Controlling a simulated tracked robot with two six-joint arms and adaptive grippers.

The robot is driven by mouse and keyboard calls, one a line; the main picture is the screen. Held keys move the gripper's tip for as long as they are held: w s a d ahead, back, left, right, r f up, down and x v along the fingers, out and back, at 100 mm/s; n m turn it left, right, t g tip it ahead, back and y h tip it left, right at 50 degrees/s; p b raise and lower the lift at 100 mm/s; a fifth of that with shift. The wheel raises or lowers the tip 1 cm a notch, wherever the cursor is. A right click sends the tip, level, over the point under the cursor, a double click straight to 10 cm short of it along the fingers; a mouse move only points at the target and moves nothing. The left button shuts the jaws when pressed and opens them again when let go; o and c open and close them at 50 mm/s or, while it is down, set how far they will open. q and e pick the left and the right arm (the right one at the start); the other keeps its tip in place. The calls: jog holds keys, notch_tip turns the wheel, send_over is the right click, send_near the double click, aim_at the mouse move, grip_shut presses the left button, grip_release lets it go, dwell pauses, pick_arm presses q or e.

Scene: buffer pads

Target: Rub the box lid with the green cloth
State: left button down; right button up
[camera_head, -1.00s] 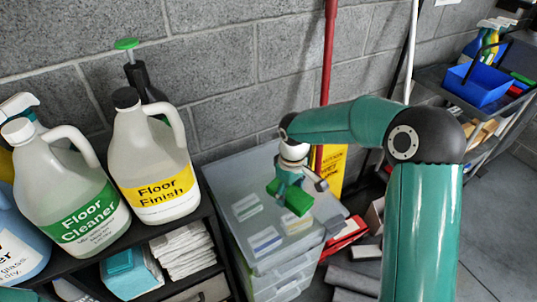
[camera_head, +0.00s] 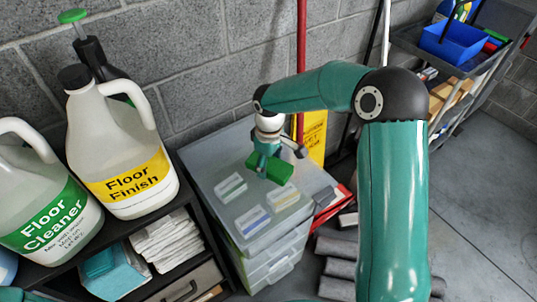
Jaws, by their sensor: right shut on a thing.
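The green cloth (camera_head: 276,169) is a small bright green bundle over the back right part of the box lid (camera_head: 208,162). The lid is the pale, see-through top of a stacked plastic storage box. My right gripper (camera_head: 265,167) points down and is shut on the cloth. The cloth looks low at the lid, but I cannot tell for sure whether it touches. Part of the cloth is hidden behind the gripper. My left gripper is out of view.
A black shelf with the Floor Finish jug (camera_head: 125,150) and Floor Cleaner jug (camera_head: 45,195) stands left. Grey rolls (camera_head: 338,265) lie right of the box. A red pole (camera_head: 301,60) stands behind.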

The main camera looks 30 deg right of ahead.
aim_at(279, 159)
notch_tip(279, 159, down, 2)
jog(key=shift+f+b, duration=0.1)
jog(key=shift+b, duration=0.45)
jog(key=shift+d, duration=0.2)
jog(key=shift+c, duration=0.5)
jog(key=shift+d+f+p, duration=0.2)
jog(key=shift+d+p, duration=0.1)
jog(key=shift+d, duration=0.1)
jog(key=shift+w+d+p, duration=0.1)
jog(key=shift+d+p, duration=0.25)
jog(key=shift+d, duration=1.15)
jog(key=shift+a+f, duration=0.15)
jog(key=shift+a, duration=0.25)
jog(key=shift+a+b, duration=0.55)
jog(key=shift+a, duration=1)
notch_tip(279, 159, up, 3)
jog(key=shift+a+f+p, duration=0.15)
jog(key=shift+p, duration=0.5)
jog(key=shift+r+p, duration=0.55)
jog(key=shift+r, duration=0.15)
jog(key=shift+r+p, duration=1.5)
jog(key=shift+r, duration=0.65)
